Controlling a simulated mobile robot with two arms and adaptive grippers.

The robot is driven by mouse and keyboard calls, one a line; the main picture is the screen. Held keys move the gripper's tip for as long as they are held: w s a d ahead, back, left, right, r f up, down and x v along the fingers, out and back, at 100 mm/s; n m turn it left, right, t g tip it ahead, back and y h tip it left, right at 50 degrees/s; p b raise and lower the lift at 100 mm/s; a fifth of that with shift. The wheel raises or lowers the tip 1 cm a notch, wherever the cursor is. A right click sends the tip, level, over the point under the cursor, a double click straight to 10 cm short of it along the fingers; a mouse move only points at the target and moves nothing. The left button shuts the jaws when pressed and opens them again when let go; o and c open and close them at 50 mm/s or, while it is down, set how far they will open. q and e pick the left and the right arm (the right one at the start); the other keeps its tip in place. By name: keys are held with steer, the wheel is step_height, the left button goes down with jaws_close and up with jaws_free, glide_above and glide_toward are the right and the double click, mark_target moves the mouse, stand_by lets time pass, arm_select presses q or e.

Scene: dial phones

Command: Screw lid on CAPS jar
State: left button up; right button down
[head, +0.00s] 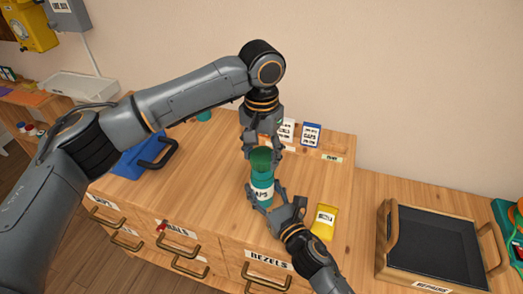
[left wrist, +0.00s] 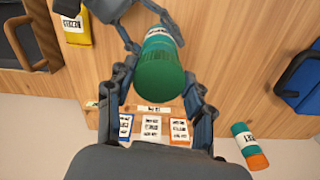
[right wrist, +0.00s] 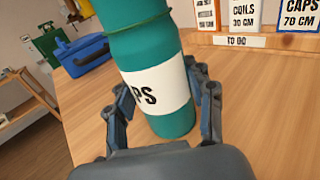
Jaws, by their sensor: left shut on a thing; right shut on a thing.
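The CAPS jar (head: 262,181) is teal with a white label and stands upright over the wooden worktop. It also shows in the right wrist view (right wrist: 150,55). A darker green lid (head: 261,158) sits at its top, also in the left wrist view (left wrist: 153,85); whether its thread is engaged I cannot tell. My left gripper (head: 262,148) comes from above and is shut on the lid. My right gripper (head: 266,205) is shut around the jar's lower body from the front right. Whether the jar's base touches the worktop is unclear.
Label cards (head: 311,135) stand at the back. A yellow packet (head: 325,221) lies right of the jar, with a black-lined wooden tray (head: 388,245) farther right. A blue case (head: 130,163) is at left. Another teal jar with an orange lid (left wrist: 250,145) shows in the left wrist view.

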mark_target(262, 183)
stand_by(0.3)
arm_select(q)
steer(key=shift+f, duration=0.9)
steer(key=shift+f, duration=0.55)
